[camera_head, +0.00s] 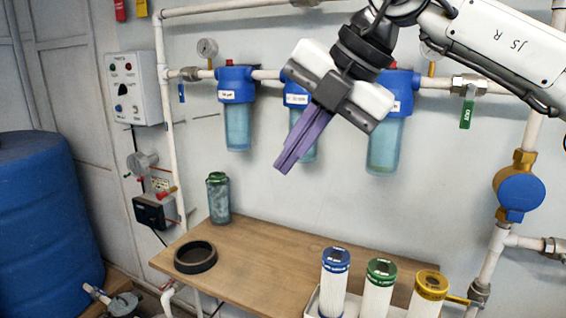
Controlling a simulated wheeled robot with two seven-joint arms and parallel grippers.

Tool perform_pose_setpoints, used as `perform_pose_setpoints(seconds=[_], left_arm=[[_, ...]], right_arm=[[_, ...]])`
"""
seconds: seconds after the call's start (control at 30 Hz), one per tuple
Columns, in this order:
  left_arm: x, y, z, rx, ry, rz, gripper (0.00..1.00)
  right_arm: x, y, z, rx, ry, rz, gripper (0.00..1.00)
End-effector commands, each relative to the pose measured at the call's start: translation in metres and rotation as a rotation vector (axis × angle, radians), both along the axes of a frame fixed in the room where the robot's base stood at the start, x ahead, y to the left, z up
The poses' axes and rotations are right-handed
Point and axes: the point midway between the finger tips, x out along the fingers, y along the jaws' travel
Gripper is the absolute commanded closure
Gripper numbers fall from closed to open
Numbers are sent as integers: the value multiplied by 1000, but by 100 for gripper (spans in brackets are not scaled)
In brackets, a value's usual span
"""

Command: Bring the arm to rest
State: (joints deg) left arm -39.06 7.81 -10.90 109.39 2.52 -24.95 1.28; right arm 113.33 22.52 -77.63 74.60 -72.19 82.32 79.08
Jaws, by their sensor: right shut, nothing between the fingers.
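My right arm (508,42) comes in from the upper right. Its gripper (284,168) hangs in the air, with its purple fingers pointing down and to the left. The fingers are shut together with nothing between them. The gripper is in front of the middle blue-capped filter housing (296,99) in the picture and hides part of it. It appears well above the wooden shelf (265,262). My left gripper is not in view.
Other filter housings (237,125) (384,150) hang from the white pipe (262,9) frame. On the shelf are a black ring (195,257) and a green-topped canister (218,200). Blue, green and yellow-capped cartridges (379,290) stand front right. A blue barrel (40,225) is left.

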Motion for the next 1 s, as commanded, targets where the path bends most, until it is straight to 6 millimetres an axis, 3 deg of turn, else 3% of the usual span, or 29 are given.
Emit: perform_pose_setpoints(seconds=[0.03,0.2,0.33,0.47,0.63,0.77,0.87,1.0], left_arm=[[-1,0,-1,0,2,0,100],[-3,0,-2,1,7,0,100],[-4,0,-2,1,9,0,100],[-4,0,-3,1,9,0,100],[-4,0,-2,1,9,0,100],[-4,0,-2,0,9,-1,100],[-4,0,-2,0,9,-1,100],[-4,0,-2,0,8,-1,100]], right_arm=[[-10,27,-27,82,62,88,100],[-50,99,-70,421,208,299,100],[-73,133,-79,714,303,359,100],[-79,147,-80,1014,378,325,100],[-61,136,-90,1373,446,140,100],[-35,110,-118,1592,478,-102,100],[-14,80,-157,1710,494,-336,100],[1,31,-237,1790,514,-712,100]])
